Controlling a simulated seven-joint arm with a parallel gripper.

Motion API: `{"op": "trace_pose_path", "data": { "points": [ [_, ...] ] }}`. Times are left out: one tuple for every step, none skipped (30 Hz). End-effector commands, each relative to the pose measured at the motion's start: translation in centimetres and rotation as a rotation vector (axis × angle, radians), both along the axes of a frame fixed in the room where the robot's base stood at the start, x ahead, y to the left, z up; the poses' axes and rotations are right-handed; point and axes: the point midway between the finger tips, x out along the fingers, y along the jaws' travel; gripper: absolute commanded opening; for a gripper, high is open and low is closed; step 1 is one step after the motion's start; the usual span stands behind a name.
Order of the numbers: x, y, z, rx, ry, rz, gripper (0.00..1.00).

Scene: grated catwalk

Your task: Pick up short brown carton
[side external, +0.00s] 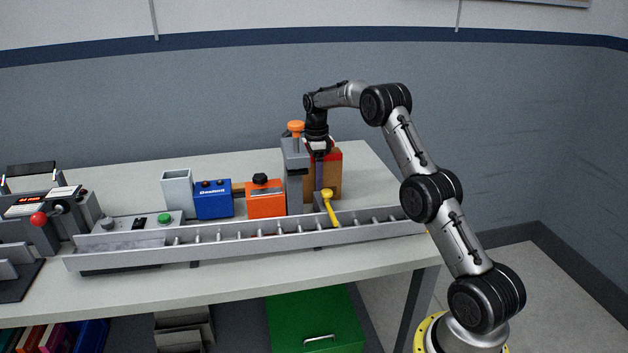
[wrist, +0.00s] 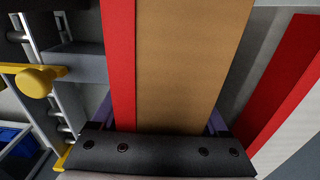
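A brown carton with a red band (side external: 330,180) stands upright on the table, just behind the conveyor and right of a grey post. In the wrist view, a brown face with a red stripe (wrist: 185,65) fills the middle. My gripper (side external: 319,180) points down over the carton, with a purple finger in front of it. In the wrist view, my gripper's fingers (wrist: 160,120) lie on either side of the carton, close to its edges. Contact with both sides cannot be made out.
A grey post with an orange knob (side external: 295,127) stands close left of my gripper. A yellow-knobbed lever (side external: 330,205) and the conveyor (side external: 250,239) are in front. Orange (side external: 265,200) and blue (side external: 213,200) boxes stand left. The table's right end is clear.

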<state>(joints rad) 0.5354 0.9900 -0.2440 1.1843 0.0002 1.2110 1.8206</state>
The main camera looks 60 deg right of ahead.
Motion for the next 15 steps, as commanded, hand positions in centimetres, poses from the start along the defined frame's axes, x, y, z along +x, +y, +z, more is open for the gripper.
{"op": "trace_pose_path", "data": {
  "points": [
    [0.0, 0.0, 0.01, 0.0, 0.0, 0.0, 0.67],
    [0.0, 0.0, 0.01, 0.0, 0.0, 0.0, 0.61],
    [0.0, 0.0, 0.01, 0.0, 0.0, 0.0, 0.54],
    [0.0, 0.0, 0.02, 0.0, 0.0, 0.0, 0.49],
    [0.0, 0.0, 0.02, 0.0, 0.0, 0.0, 0.43],
    [0.0, 0.0, 0.02, 0.0, 0.0, 0.0, 0.36],
    [0.0, 0.0, 0.02, 0.0, 0.0, 0.0, 0.31],
    [0.0, 0.0, 0.02, 0.0, 0.0, 0.0, 0.26],
    [0.0, 0.0, 0.02, 0.0, 0.0, 0.0, 0.18],
    [0.0, 0.0, 0.02, 0.0, 0.0, 0.0, 0.13],
    [0.0, 0.0, 0.02, 0.0, 0.0, 0.0, 0.07],
    [0.01, -0.01, 0.05, -0.001, -0.001, 0.0, 0.06],
    [0.01, -0.01, 0.06, -0.001, -0.001, 0.0, 0.06],
    [0.01, -0.01, 0.06, -0.001, -0.001, 0.0, 0.06],
    [0.01, -0.01, 0.06, -0.001, -0.001, 0.0, 0.06]
  ]
}}
